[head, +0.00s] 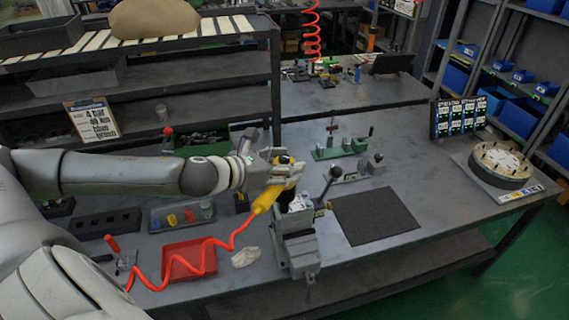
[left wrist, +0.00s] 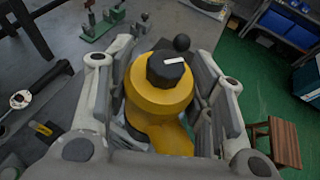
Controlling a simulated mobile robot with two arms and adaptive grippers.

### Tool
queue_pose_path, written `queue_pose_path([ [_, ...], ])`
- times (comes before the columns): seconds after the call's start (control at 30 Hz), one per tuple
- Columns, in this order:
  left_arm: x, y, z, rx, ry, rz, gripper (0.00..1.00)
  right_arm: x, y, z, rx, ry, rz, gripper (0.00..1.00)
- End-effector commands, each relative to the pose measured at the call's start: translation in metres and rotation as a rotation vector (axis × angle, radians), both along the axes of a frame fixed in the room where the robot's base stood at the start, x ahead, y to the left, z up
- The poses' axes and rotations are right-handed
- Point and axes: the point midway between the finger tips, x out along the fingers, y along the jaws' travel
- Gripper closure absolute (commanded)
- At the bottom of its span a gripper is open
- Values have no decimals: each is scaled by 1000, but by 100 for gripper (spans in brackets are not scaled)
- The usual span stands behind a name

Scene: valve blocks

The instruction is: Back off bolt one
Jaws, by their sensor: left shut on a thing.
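My left gripper (head: 281,172) is shut on a yellow power tool (head: 266,198) with a red coiled hose (head: 205,256) running from its handle. In the left wrist view the yellow tool (left wrist: 160,100), with a dark, faceted top, sits between the fingers of the left gripper (left wrist: 163,82). A grey vise (head: 299,252) stands at the table's front edge, just below and right of the tool. A pale block (head: 300,203) shows at its top, partly hidden by the gripper and tool. I cannot make out bolt one or whether the tool touches it. My right gripper is not in view.
A red tray (head: 188,262) and a crumpled white cloth (head: 245,257) lie left of the vise. A dark mat (head: 374,217) lies empty to its right. Green fixtures (head: 341,147) stand behind, and a round turntable (head: 499,165) is at far right.

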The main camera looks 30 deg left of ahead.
Motion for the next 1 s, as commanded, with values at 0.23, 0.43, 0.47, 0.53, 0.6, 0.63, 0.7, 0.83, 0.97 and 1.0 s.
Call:
queue_pose_path([
  [0.23,1,0,2,1,-7,-1,89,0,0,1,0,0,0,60],
  [0.43,1,0,1,0,-7,-2,89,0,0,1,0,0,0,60],
  [0.47,1,0,1,0,-7,-2,89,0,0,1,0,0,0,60],
  [0.53,1,0,1,-1,-7,-2,89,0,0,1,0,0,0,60],
  [0.6,1,0,1,-1,-7,-2,89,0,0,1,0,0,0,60],
  [0.63,1,0,1,-1,-7,-2,89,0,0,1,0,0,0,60],
  [0.7,1,0,1,0,-6,-2,89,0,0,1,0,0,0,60],
  [0.83,1,0,-1,-1,-6,-1,89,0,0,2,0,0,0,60],
  [0.97,1,0,-2,-1,-5,0,89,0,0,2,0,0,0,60],
  [1.0,1,0,-3,0,-4,0,89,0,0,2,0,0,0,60],
])
